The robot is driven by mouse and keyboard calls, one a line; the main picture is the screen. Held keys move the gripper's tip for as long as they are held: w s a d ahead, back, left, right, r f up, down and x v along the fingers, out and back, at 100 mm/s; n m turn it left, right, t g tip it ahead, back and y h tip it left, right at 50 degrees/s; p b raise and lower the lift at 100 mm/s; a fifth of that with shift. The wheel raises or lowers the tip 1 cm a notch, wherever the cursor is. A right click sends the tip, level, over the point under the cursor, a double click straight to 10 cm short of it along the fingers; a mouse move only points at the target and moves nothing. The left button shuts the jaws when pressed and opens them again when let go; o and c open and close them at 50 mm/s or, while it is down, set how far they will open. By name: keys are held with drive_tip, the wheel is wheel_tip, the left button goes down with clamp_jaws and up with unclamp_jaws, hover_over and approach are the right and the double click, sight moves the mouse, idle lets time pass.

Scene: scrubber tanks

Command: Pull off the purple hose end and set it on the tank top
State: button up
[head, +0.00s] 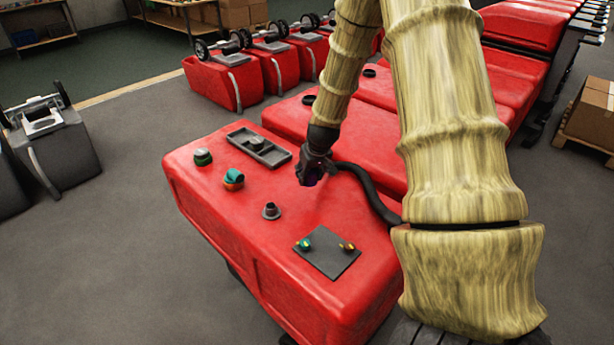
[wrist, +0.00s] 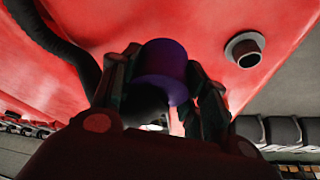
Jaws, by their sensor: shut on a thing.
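My gripper (head: 314,172) is over the red tank top (head: 220,210), with its fingers shut on the purple hose end (wrist: 165,62). In the head view only a little purple shows below the fingers. The black hose (head: 372,186) curves from the gripper to the right, down toward my arm; it also shows at the left of the wrist view (wrist: 60,42). A bare grey stub (head: 271,211) stands on the tank top, left of and nearer than the gripper. Its open hole shows in the wrist view (wrist: 246,52), apart from the hose end. I cannot tell whether the hose end touches the tank.
A dark plate (head: 327,251) with two small valves lies nearer. Bare red surface lies between the stub and tray.

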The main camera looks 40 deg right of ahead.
hover_over(319, 186)
drive_tip(key=shift+w+p, duration=0.1)
drive_tip(key=shift+p, duration=0.25)
idle(0.8)
drive_tip(key=shift+f, duration=0.3)
idle(0.7)
drive_tip(key=shift+f+b, duration=1.95)
drive_tip(key=shift+f, duration=1.95)
drive_tip(key=o, duration=1.7)
drive_tip(key=shift+c, duration=0.2)
wheel_tip(319, 186, up, 8)
drive_tip(key=p, duration=0.5)
drive_tip(key=shift+p, duration=0.4)
